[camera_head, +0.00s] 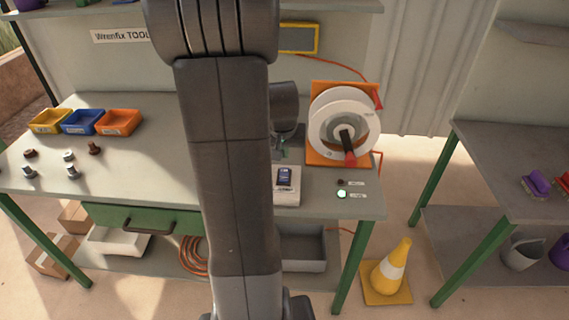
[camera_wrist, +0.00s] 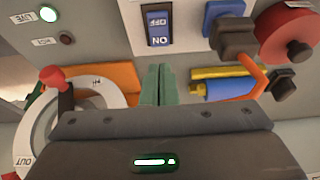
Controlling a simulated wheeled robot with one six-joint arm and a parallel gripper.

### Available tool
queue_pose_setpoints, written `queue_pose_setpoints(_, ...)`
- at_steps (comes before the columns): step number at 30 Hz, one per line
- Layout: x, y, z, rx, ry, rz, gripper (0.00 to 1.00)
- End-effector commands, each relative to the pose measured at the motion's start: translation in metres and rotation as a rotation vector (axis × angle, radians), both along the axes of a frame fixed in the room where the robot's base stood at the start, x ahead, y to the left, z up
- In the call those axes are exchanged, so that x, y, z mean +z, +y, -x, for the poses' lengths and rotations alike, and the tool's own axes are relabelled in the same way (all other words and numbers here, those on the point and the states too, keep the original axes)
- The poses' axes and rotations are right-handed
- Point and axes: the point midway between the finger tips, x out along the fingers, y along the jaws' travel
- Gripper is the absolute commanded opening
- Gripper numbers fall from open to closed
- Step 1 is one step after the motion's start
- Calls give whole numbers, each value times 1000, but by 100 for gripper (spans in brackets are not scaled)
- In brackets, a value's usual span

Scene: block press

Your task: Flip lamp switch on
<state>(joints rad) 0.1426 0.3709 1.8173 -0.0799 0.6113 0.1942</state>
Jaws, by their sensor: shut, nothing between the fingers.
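A blue rocker switch (camera_wrist: 158,25) marked OFF and ON sits in a pale housing in the wrist view, upside down there. In the head view the same blue switch (camera_head: 285,177) is on a white box (camera_head: 287,197) near the bench's front edge. Which way the rocker is tilted I cannot tell. My gripper (camera_wrist: 158,70) is shut and empty, its green fingertips just short of the switch in the picture. In the head view its fingers (camera_head: 283,153) show partly behind my arm, beyond the switch. I see no lamp that is clearly wired to the switch.
A white wheel (camera_head: 325,112) with a red-tipped handle stands on an orange panel right of my gripper. A lit indicator (camera_head: 341,194) and a dark one (camera_head: 342,182) are right of the switch. A blue-based part (camera_wrist: 224,14) and a red round part (camera_wrist: 288,32) lie beside it.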

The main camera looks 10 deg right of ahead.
Motion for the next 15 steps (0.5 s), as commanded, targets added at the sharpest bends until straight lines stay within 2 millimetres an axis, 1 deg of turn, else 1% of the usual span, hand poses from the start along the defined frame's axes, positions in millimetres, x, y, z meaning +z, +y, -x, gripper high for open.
queue_pose_setpoints(1, -9, -1, -2, 0, 5, 0, 0)
queue_pose_setpoints(3, -19, -2, -6, 0, 5, 0, 0)
queue_pose_setpoints(9, -46, -3, -10, 2, 4, 0, 0)
queue_pose_setpoints(15, -59, -4, -12, 0, 1, 0, 0)
